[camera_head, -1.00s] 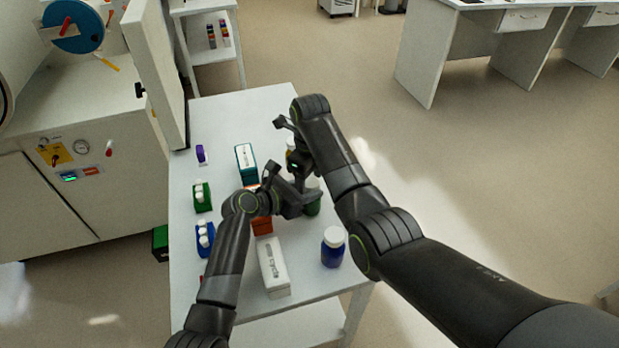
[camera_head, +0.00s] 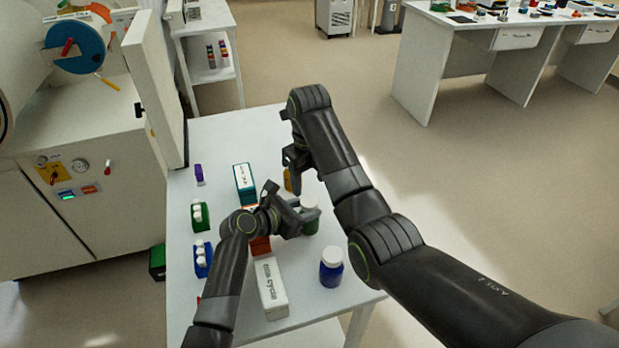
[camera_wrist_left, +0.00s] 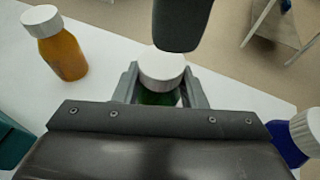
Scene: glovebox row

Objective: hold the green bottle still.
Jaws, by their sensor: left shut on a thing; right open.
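The green bottle (camera_head: 311,226) with a white cap stands upright near the right edge of the white table. My left gripper (camera_head: 301,214) is shut on it, low across the top of the body. In the left wrist view the green bottle (camera_wrist_left: 160,97) sits between the two fingers of the left gripper (camera_wrist_left: 159,92), its lower body hidden by the gripper housing. My right gripper (camera_head: 295,160) is open and empty, above and behind the green bottle, near the amber bottle (camera_head: 289,180), which it partly hides.
A blue bottle (camera_head: 331,267) stands at the table's front right. A white box (camera_head: 271,288), an orange box (camera_head: 261,246) and a teal box (camera_head: 245,184) line the middle. The far table end is clear.

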